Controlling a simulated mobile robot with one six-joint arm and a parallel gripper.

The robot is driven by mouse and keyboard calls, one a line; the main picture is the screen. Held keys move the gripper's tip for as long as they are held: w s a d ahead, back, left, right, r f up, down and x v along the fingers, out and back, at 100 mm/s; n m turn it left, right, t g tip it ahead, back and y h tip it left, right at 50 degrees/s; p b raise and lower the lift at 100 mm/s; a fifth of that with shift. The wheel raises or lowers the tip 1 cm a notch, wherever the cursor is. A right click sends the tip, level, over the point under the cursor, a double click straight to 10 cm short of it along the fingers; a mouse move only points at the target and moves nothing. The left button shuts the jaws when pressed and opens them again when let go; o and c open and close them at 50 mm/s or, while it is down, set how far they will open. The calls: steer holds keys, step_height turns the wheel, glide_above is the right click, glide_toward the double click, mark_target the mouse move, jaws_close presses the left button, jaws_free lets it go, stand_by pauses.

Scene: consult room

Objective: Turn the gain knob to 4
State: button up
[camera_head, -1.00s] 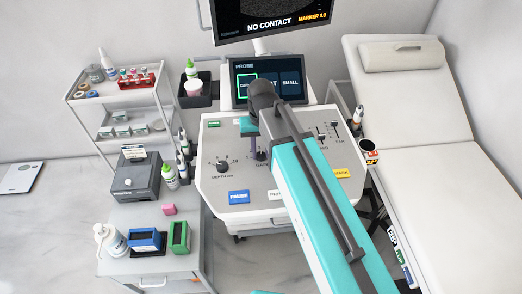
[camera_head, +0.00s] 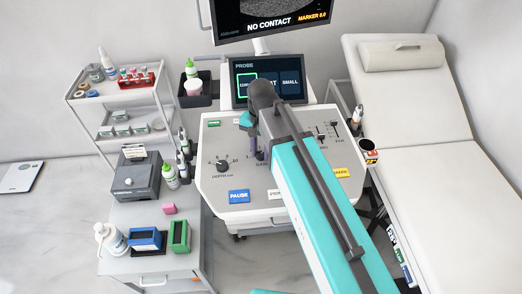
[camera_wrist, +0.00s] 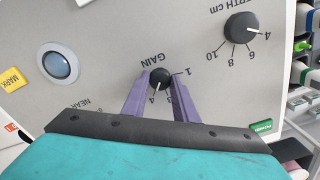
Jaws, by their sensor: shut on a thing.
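The gain knob (camera_wrist: 160,78) is a small dark round knob with a white pointer line on the grey console panel (camera_head: 222,136). In the wrist view my gripper (camera_wrist: 160,90) is shut on it, with a purple finger on each side. The pointer slants down and slightly left, toward the printed 4. A 1 shows to the right of the knob; the marks between are partly covered by a finger. In the head view my gripper (camera_head: 259,152) reaches down to the panel, and my arm and fingers largely hide the knob.
The larger depth knob (camera_wrist: 241,28) stands nearby; it also shows in the head view (camera_head: 222,165). A trackball (camera_wrist: 60,65), sliders (camera_head: 335,130) and a blue pause key (camera_head: 239,196) share the panel. The probe touchscreen (camera_head: 268,85) rises behind my arm.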

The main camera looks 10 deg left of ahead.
mark_target(261, 153)
steer(key=o, duration=1.1)
steer(key=shift+c, duration=0.2)
steer(key=shift+r, duration=0.1)
step_height(261, 153, up, 14)
steer(key=b, duration=0.3)
steer(key=shift+f, duration=0.2)
stand_by(0.4)
